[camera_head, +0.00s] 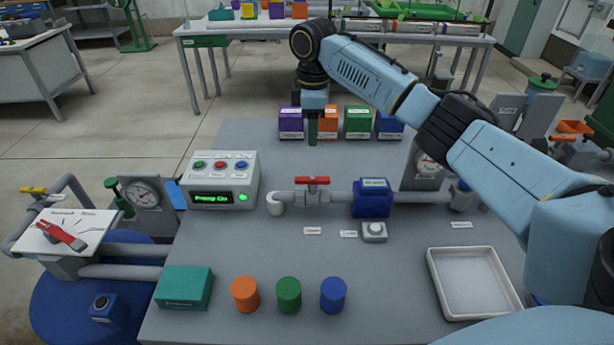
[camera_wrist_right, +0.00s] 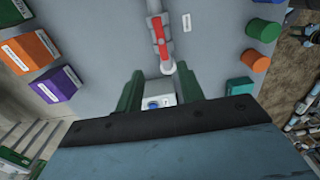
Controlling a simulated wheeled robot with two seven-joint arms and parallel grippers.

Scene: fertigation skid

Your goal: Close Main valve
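A red-handled valve (camera_head: 312,183) sits on the grey pipe in the middle of the bench; I cannot read a label naming it Main. Its handle looks in line with the pipe. The red handle also shows at the top of the right wrist view (camera_wrist_right: 158,36). My right gripper (camera_head: 312,140) points down above the bench, behind the valve and apart from it. In the right wrist view its two green fingers (camera_wrist_right: 158,88) stand apart with nothing held between them. My left gripper is not in view.
A control box (camera_head: 219,180) with coloured buttons stands left of the valve, and a blue pipe unit (camera_head: 373,198) right of it. Coloured boxes (camera_head: 358,122) stand behind. Cylinders (camera_head: 289,294), a teal box (camera_head: 184,288) and a white tray (camera_head: 474,284) are in front.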

